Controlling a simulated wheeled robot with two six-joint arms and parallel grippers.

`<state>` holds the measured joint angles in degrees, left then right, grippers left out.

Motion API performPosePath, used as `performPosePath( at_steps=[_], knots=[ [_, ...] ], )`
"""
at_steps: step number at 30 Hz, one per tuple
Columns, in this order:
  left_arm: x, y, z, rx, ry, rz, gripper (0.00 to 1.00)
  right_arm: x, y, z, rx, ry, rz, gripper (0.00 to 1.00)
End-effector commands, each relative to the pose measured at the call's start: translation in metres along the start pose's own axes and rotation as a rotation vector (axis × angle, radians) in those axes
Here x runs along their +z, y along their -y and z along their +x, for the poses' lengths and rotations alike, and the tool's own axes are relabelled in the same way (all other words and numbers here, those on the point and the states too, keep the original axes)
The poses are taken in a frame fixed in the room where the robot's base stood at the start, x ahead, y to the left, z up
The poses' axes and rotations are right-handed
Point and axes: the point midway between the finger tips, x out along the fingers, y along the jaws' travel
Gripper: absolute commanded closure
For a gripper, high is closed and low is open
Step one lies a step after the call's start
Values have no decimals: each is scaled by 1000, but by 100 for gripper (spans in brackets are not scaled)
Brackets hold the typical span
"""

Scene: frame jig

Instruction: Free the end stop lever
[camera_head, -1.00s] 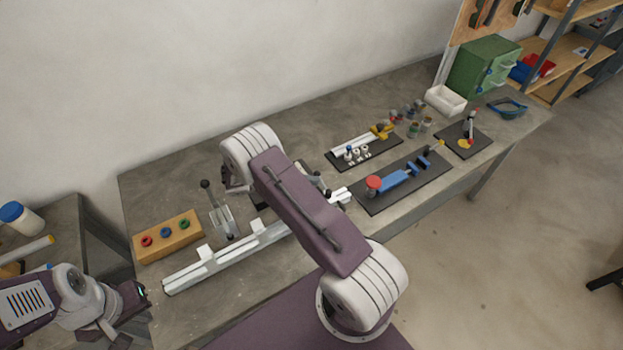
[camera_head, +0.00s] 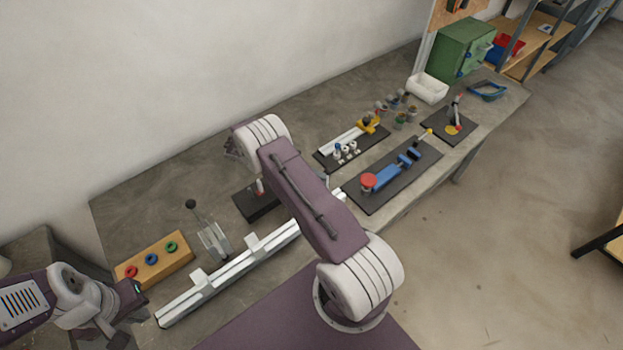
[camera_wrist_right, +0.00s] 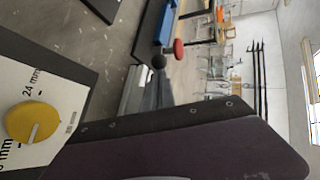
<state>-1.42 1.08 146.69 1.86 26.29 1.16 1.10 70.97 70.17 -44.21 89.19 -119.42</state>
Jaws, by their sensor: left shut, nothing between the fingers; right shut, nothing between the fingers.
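A lever with a black ball knob (camera_head: 190,203) stands on a metal bracket behind the long pale rail (camera_head: 228,272). I cannot tell whether this is the end stop lever. In the right wrist view, another view of a black ball knob (camera_wrist_right: 158,61) on a grey lever shows behind a dark edge. A yellow dial (camera_wrist_right: 33,122) on a white plate marked "24 mm" is close at the left there. My left gripper (camera_head: 135,292) is shut and empty, low at the left near the wooden block.
A wooden block (camera_head: 154,262) with red, blue and green rings lies left of the lever. A dark base (camera_head: 256,206) is partly covered by my right arm. A blue clamp fixture (camera_head: 390,176) and a white bin (camera_head: 427,88) stand farther right. The bench's back left is bare.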

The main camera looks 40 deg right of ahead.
Motion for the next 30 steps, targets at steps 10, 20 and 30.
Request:
performPosePath(
  at_steps=[10, 20, 30],
  knots=[
    [0, 0, 0, 0, 0, 0, 100, 2, 6, 12, -1, -66, 32, 100],
    [0, 0, -1, 0, 0, 0, 100, 2, 8, 16, -2, -66, 31, 100],
    [0, 0, -2, 0, 0, 0, 100, 3, 9, 19, -1, -66, 31, 100]
  ],
)
